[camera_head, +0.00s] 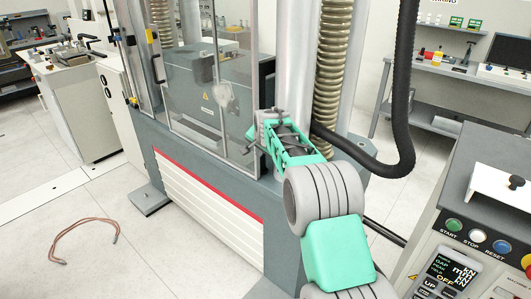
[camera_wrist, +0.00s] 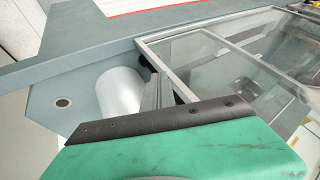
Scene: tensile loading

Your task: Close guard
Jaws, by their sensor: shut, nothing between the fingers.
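The guard (camera_head: 240,95) is a clear panel in a thin grey frame on the front of the testing machine. In the wrist view its frame and clear panes (camera_wrist: 235,50) fill the upper right. I cannot tell whether it is fully shut. My gripper (camera_head: 254,141) is beside the guard's lower right edge, in front of the silver column. In the wrist view my gripper's narrow grey fingers (camera_wrist: 156,82) are together and empty, close to the frame corner. Whether they touch the frame is unclear. The green and dark wrist housing hides part of the view.
The machine's grey base (camera_head: 215,165) has a red stripe. A ribbed column (camera_head: 333,70) and black hose (camera_head: 398,90) stand right of my arm. A control console (camera_head: 465,235) is at lower right. A reddish cable (camera_head: 85,228) lies on otherwise clear floor at left.

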